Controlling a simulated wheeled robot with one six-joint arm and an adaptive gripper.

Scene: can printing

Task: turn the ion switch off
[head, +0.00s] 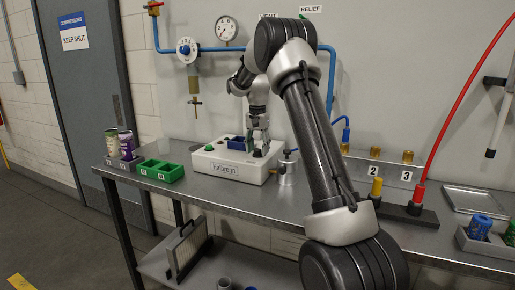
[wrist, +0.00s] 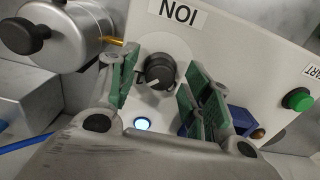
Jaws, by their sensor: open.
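The ion switch (wrist: 160,70) is a dark round knob on a pale round plate, below the ION label (wrist: 180,12) in the wrist view. Its light pointer mark points to the lower left. A round lamp (wrist: 142,123) near it glows bluish white. My gripper (wrist: 163,85) is open, with green-padded fingers on either side of the knob. I see a gap on the right and cannot tell if the left finger touches. In the head view my gripper (head: 257,140) is over the right part of the white Halbronn box (head: 225,164), and the knob is mostly hidden.
A green button (wrist: 298,99) and a blue part (wrist: 240,120) are on the box. A metal canister (wrist: 62,35) with a black knob stands close beside it. A green tray (head: 161,171) and cans (head: 126,145) stand left. Hose fittings with a red hose (head: 455,100) are right.

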